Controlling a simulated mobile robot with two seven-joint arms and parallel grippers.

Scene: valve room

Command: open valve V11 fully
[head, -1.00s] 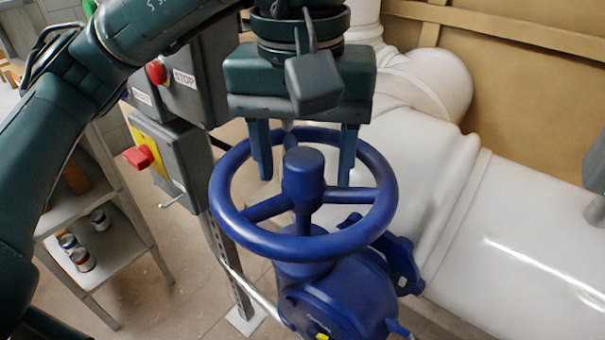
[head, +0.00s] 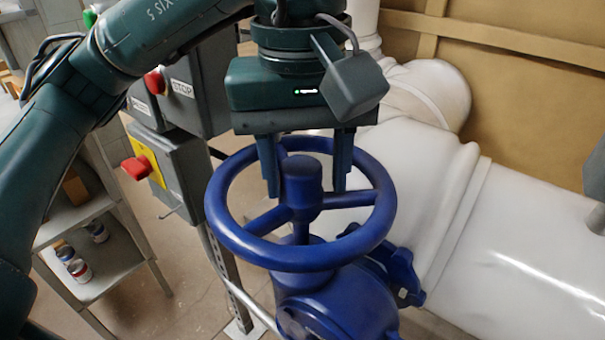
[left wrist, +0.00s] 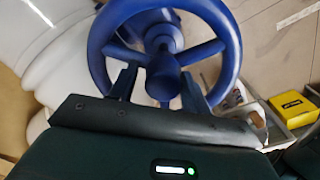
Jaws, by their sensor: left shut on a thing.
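Valve V11 shows as a blue handwheel (head: 300,258) on a blue valve body (head: 335,305), in the middle of the head view. Its raised hub (head: 300,172) and spokes are visible; I read no tag naming it. My left gripper (head: 308,190) reaches down into the wheel from above, its two fingers spaced apart around the hub area. It is shut on the handwheel; the exact contact is partly hidden. In the left wrist view, the wheel (left wrist: 232,50) and its hub (left wrist: 163,78) show between and beyond the fingers. My right gripper is not in view.
A large white pipe (head: 520,240) runs along the right. Grey control boxes with red knobs, one marked STOP (head: 183,82), stand close on the left. A shelf (head: 120,265) with cans is at the lower left. A yellow box (left wrist: 296,108) shows in the wrist view.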

